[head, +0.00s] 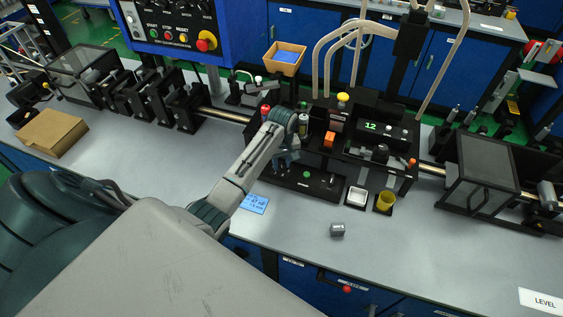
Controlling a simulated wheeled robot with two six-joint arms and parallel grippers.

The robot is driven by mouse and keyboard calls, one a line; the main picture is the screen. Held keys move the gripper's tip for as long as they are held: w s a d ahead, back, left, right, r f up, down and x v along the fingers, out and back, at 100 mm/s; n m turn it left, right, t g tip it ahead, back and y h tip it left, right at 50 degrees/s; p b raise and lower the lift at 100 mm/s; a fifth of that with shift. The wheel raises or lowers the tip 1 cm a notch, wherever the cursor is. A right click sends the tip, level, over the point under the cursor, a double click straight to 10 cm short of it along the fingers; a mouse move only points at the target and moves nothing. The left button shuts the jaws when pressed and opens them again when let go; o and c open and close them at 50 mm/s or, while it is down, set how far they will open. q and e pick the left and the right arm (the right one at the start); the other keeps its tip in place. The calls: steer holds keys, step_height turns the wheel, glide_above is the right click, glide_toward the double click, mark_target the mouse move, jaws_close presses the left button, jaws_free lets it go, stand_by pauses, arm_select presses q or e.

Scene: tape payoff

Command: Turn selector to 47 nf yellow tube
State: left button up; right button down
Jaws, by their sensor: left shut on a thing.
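My left gripper (287,162) reaches down over the left part of the black bench station (322,184). It is shut on a small part there, which the fingers and wrist hide; it appears to be the selector, but its setting cannot be read. A yellow-topped item (343,99) stands further right. A green display (370,126) seems to read 12. My right gripper is not in view.
Beige hoses (327,60) arch behind.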

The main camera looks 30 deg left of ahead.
mark_target(282, 164)
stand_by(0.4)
arm_select(q)
steer(key=o, duration=1)
steer(key=shift+c, duration=0.2)
step_height(282, 164, up, 7)
steer(key=b, duration=0.2)
steer(key=shift+w+b, duration=0.15)
steer(key=shift+b, duration=0.2)
step_height(282, 164, up, 4)
steer(key=shift+f+p, duration=0.1)
steer(key=shift+p, duration=0.6)
